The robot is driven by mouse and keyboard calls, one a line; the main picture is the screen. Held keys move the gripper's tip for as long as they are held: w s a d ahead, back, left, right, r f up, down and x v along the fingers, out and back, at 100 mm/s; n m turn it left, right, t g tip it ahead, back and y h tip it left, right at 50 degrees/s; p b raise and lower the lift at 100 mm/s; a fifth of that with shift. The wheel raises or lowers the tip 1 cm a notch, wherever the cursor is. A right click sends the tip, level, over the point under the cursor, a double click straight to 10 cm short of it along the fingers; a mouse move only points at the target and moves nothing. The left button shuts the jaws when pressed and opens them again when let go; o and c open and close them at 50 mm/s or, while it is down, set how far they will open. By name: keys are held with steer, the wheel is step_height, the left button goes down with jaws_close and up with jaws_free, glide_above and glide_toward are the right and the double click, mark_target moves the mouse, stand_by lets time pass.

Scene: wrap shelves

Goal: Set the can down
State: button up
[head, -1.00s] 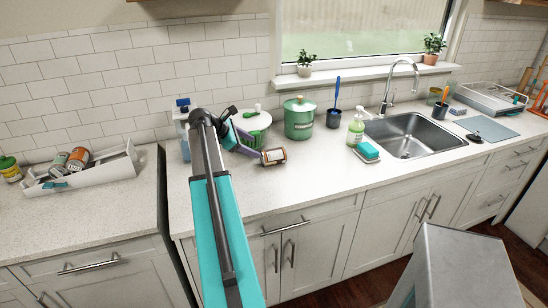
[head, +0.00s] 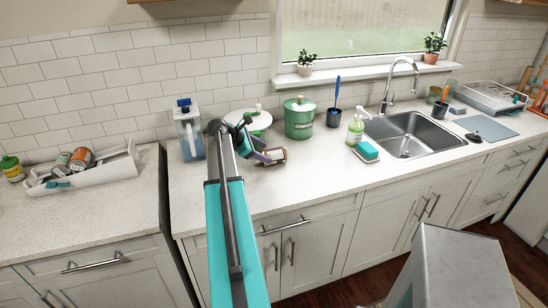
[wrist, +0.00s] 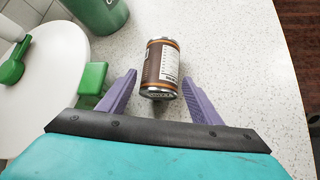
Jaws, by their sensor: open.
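The can (wrist: 161,68) has a brown and white label with orange bands. It lies on its side on the speckled white counter. In the wrist view it sits between and just beyond the purple fingertips of my gripper (wrist: 160,90). The fingers are spread apart, with a gap on each side of the can, so my gripper is open and empty. In the head view the can (head: 273,157) lies in front of the green canister, partly hidden by my gripper (head: 262,153).
A sponge (head: 367,150) and the sink (head: 408,140) are to the right. The counter's front is clear.

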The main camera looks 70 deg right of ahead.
mark_target(271, 155)
steer(key=shift+s+f, duration=0.1)
steer(key=shift+p+x, duration=1)
steer(key=shift+x, duration=1.55)
steer(key=shift+a, duration=0.1)
steer(key=shift+c, duration=0.3)
steer(key=c, duration=1)
